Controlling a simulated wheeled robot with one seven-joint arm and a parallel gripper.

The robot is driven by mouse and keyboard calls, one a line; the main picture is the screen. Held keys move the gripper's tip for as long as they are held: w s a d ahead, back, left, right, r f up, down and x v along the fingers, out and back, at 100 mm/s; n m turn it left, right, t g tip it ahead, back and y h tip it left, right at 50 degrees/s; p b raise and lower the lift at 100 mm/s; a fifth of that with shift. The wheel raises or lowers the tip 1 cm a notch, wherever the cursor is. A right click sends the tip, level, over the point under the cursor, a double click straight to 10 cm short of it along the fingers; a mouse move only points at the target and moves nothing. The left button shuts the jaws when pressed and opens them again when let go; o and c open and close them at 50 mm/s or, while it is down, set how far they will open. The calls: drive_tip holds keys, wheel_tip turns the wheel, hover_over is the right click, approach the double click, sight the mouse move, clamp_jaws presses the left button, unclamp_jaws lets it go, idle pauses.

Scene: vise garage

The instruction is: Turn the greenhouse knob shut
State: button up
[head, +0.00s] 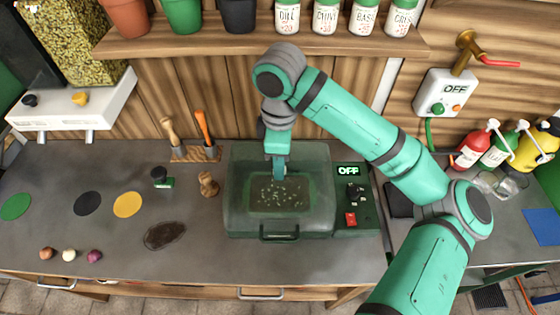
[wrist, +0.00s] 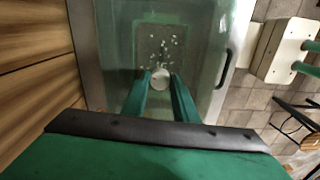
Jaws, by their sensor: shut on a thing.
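The greenhouse (head: 238,200) is a clear green-tinted box on the counter, with a dark handle (head: 279,232) at its front; its lid also shows in the wrist view (wrist: 205,45). Inside is a dark tray (head: 280,195) with pale specks. A small pale round knob (wrist: 161,77) sits over the lid, between my fingertips in the wrist view. My gripper (head: 278,172) points down over the greenhouse; in the wrist view (wrist: 160,84) its green fingers are shut on the knob. The knob's turn angle cannot be told. My fingers hide it in the head view.
A small stamp (head: 162,177) and a wooden piece (head: 208,184) stand left. A shelf (head: 330,47) with pots and jars runs above.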

drive_tip(key=n, duration=0.5)
drive_tip(key=shift+n, duration=0.3)
idle(0.4)
drive_tip(key=o, duration=1.1)
drive_tip(key=shift+c, duration=0.2)
wheel_tip(320, 180, up, 11)
drive_tip(key=shift+f, duration=0.1)
